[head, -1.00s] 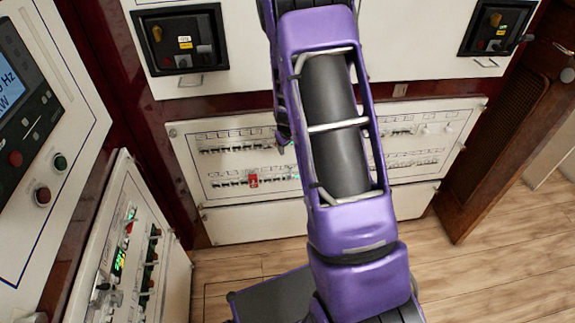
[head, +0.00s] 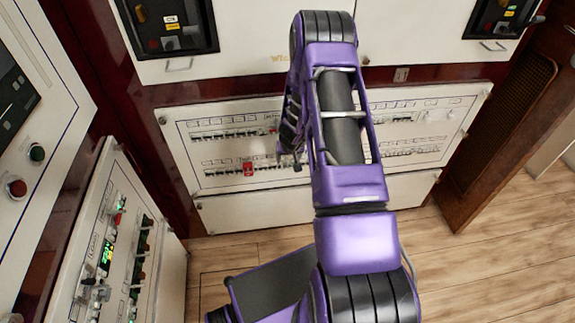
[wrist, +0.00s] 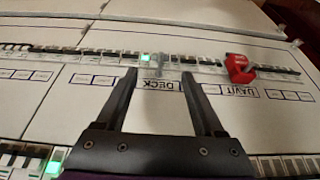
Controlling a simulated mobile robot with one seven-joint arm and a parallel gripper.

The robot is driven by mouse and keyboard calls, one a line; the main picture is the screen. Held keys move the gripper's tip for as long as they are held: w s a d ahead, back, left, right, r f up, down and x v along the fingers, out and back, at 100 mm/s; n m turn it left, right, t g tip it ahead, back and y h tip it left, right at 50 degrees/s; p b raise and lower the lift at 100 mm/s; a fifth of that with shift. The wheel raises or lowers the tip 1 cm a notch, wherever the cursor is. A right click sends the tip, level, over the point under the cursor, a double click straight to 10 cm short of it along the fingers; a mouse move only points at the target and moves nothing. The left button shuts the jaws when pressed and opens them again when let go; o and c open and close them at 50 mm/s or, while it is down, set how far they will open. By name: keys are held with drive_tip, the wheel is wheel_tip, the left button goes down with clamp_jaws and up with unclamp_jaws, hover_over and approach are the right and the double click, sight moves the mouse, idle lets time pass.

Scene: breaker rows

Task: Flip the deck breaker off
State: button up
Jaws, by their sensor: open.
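The breaker panel (head: 225,183) is a white board with two rows of breakers low on the wall. In the wrist view the DECK label (wrist: 157,85) appears upside down between my fingers. The deck breaker (wrist: 160,62), a small grey switch in the row, lies just beyond my fingertips, with a lit green indicator (wrist: 147,57) beside it. My gripper (wrist: 158,76) is open and empty, its fingers on either side of the label. In the head view my arm hides the middle of the panel, and the breaker's lever position is too small to read.
A red clip-like piece (wrist: 238,68) sits on the same row by the DAVIT label, right of my fingers; it also shows in the head view (head: 248,169). Another breaker row with a green light (wrist: 56,160) runs along the wrist view's bottom edge. A side console (head: 110,240) stands at left.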

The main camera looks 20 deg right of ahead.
drive_tip(key=x, duration=0.6)
drive_tip(key=shift+w+b, duration=0.1)
drive_tip(key=shift+b, duration=0.2)
drive_tip(key=shift+c, duration=0.3)
clamp_jaws()
